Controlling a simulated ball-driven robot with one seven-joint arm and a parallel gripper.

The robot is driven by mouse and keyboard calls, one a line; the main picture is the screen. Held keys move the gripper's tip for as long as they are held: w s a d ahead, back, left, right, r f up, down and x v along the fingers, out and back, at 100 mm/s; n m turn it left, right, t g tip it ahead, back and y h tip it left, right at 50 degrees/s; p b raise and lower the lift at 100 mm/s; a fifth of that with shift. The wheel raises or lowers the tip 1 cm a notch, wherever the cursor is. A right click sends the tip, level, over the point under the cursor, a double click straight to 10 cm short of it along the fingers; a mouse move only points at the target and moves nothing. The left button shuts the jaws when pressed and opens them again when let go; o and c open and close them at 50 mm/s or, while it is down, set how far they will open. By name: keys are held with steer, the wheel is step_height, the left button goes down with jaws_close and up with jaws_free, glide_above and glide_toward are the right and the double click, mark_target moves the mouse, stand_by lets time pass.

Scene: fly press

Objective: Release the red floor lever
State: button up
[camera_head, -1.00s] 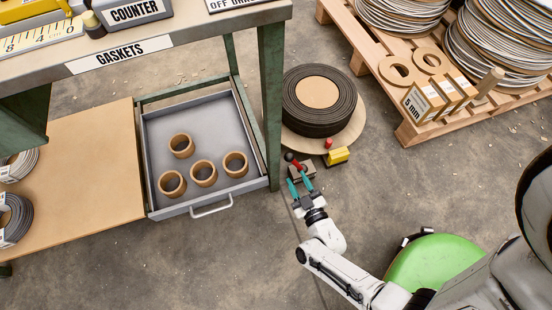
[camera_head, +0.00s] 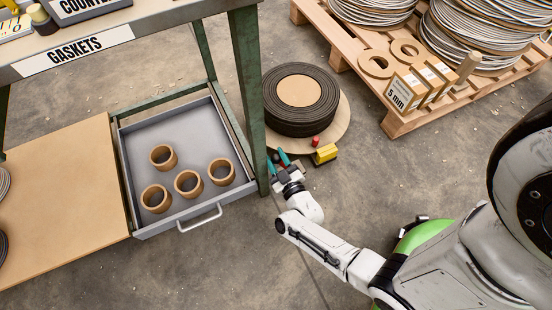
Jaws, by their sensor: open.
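A small red upright piece with a rounded top (camera_head: 316,140) stands on the floor beside a yellow block (camera_head: 324,154), in front of the dark coil. A little red also shows just right of my fingers, where a brown block and dark knob are mostly hidden; I cannot tell which red part is the lever. My gripper (camera_head: 280,158) has teal fingers spread apart, with nothing seen between them. It is low, left of the yellow block and close to the hidden brown block. I cannot tell whether it touches anything.
The bench leg (camera_head: 249,100) and open grey drawer (camera_head: 190,120) with several brown rings are close on the left. The dark coil (camera_head: 302,123) lies on a round board (camera_head: 340,122) behind. A pallet (camera_head: 398,122) is at the upper right.

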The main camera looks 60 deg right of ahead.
steer(key=shift+w+d, duration=0.1)
steer(key=shift+w, duration=0.05)
jaws_close()
stand_by(0.4)
